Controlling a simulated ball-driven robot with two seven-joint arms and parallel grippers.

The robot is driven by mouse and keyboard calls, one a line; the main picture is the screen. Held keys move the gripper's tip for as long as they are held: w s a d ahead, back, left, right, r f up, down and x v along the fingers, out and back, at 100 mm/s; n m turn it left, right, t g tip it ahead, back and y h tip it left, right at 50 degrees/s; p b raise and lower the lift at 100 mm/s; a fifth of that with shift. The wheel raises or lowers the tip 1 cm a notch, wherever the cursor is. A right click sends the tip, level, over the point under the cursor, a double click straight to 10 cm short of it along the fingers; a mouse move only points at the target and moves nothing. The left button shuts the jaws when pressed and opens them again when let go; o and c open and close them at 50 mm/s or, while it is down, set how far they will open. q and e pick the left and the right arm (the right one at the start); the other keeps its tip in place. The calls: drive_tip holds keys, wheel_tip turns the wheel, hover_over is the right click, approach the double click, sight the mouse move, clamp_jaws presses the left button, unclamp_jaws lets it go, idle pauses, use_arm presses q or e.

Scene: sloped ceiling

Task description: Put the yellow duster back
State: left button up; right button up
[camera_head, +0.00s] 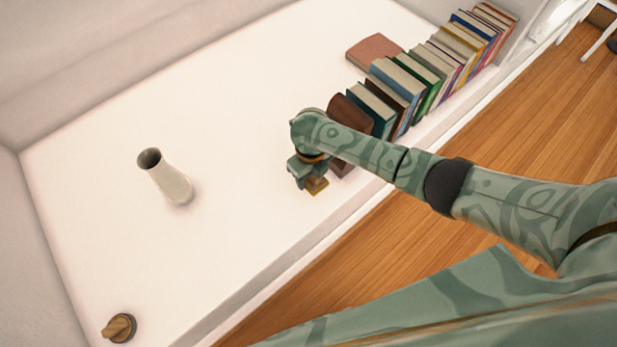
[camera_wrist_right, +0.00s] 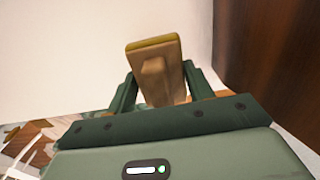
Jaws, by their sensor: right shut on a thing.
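The yellow duster (camera_head: 317,186) is a small block with a wooden-brown body and a yellow edge. It shows larger in the right wrist view (camera_wrist_right: 153,45), upright between the fingers. My right gripper (camera_head: 309,178) is shut on it, low over the white surface near its front edge, just left of the row of books. I cannot tell whether the duster touches the surface. The fingers hide part of it. My left gripper is not in view.
The white surface (camera_head: 235,120) is clear between the gripper and a pale vase (camera_head: 168,178). A brown round object (camera_head: 119,328) lies at bottom left. A row of books (camera_head: 430,75) stands at right, with a flat reddish book (camera_head: 373,50) behind. Wooden floor (camera_head: 400,240) lies below.

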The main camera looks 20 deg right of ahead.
sight(311, 178)
drive_tip(key=f+b, duration=0.1)
drive_tip(key=f, duration=0.1)
drive_tip(key=f+b, duration=0.1)
drive_tip(key=shift+w+d+f, duration=0.2)
drive_tip(key=shift+w+f, duration=0.2)
drive_tip(key=shift+f+b, duration=0.2)
drive_tip(key=shift+b, duration=0.1)
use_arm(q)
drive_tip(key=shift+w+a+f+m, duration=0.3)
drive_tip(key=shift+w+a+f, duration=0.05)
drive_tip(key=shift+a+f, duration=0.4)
use_arm(e)
drive_tip(key=shift+r, duration=0.2)
drive_tip(key=shift+f, duration=0.15)
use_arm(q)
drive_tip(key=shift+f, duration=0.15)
use_arm(e)
drive_tip(key=o, duration=1.3)
